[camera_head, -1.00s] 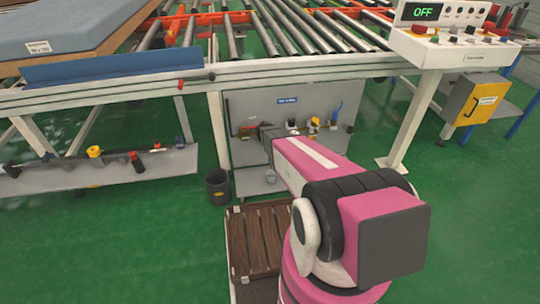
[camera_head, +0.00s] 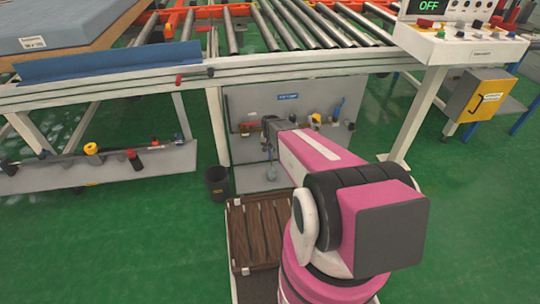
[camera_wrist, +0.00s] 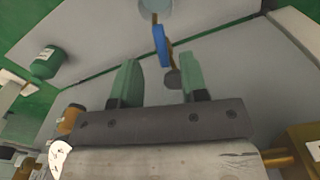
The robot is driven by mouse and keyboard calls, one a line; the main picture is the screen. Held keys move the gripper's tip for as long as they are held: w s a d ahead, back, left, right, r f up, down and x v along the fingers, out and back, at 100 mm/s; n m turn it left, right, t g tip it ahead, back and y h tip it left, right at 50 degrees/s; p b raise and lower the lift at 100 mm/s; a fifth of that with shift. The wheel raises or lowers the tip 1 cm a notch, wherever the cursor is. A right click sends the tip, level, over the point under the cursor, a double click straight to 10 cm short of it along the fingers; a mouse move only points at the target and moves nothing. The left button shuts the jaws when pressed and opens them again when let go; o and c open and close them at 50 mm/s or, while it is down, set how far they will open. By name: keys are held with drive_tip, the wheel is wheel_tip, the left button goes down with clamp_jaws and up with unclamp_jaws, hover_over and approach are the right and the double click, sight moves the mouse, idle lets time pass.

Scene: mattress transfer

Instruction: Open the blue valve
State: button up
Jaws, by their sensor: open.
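A blue lever (camera_wrist: 161,45) on a brownish stem shows at the top centre of the wrist view, presumably the same valve. My gripper (camera_wrist: 160,78) is open and empty, with its two green-grey fingers apart. The lever appears beyond the fingertips, roughly in line with the gap; I cannot tell whether they touch.
The grey panel (camera_head: 238,100) also carries a yellow fitting (camera_head: 315,118). A low shelf (camera_head: 60,178) with other fittings is at left. A black bin (camera_head: 217,182) and a brown slatted pallet (camera_head: 258,225) stand on the green floor. The console (camera_head: 465,42) reads OFF.

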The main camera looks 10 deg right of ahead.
sight(270, 156)
drive_tip(key=shift+f, duration=2.35)
clamp_jaws()
